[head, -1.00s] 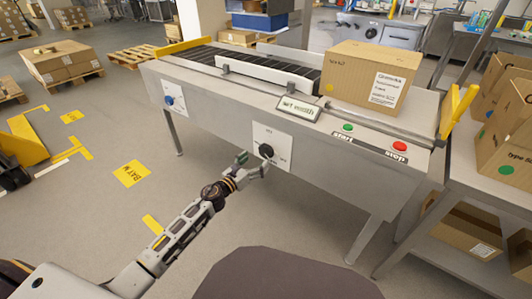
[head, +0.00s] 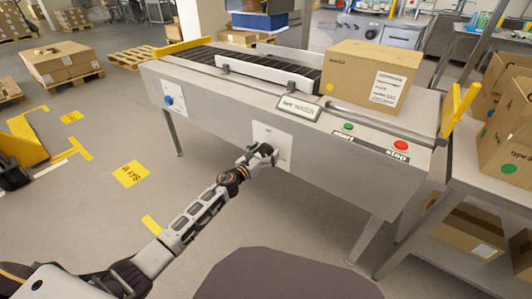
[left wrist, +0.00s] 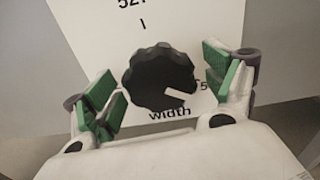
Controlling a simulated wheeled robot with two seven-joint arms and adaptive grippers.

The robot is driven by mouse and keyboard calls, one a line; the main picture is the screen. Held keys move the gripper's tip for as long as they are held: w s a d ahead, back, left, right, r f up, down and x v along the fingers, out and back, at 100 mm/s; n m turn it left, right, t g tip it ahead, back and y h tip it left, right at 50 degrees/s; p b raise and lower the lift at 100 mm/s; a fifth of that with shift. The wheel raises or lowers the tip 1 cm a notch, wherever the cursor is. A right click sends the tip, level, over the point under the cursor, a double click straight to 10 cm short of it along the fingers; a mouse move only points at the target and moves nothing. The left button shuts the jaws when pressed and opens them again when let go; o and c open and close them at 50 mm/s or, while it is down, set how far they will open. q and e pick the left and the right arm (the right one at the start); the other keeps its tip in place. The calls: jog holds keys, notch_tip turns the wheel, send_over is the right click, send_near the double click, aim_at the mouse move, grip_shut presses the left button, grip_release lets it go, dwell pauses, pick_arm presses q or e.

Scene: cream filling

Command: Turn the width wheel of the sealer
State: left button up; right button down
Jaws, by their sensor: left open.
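The width wheel (left wrist: 158,78) is a black knurled knob with a white pointer mark, on a white plate (left wrist: 100,30) marked "width". In the left wrist view it sits between the green-padded fingers of my left gripper (left wrist: 165,85), with a gap on both sides. The pointer mark points to the lower right. In the head view my left gripper (head: 260,157) is at the plate on the sealer's (head: 220,100) front and mostly hides the wheel. My right gripper is not in view.
A cardboard box (head: 365,75) stands on the sealer top beside the display (head: 298,107). Green (head: 348,127) and red (head: 401,145) buttons are on the front right edge. A blue knob (head: 169,100) is on the left front.

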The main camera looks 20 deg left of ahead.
pick_arm(q)
jog(key=shift+w, duration=0.25)
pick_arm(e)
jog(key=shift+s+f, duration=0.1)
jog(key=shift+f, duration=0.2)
pick_arm(q)
jog(key=c, duration=1)
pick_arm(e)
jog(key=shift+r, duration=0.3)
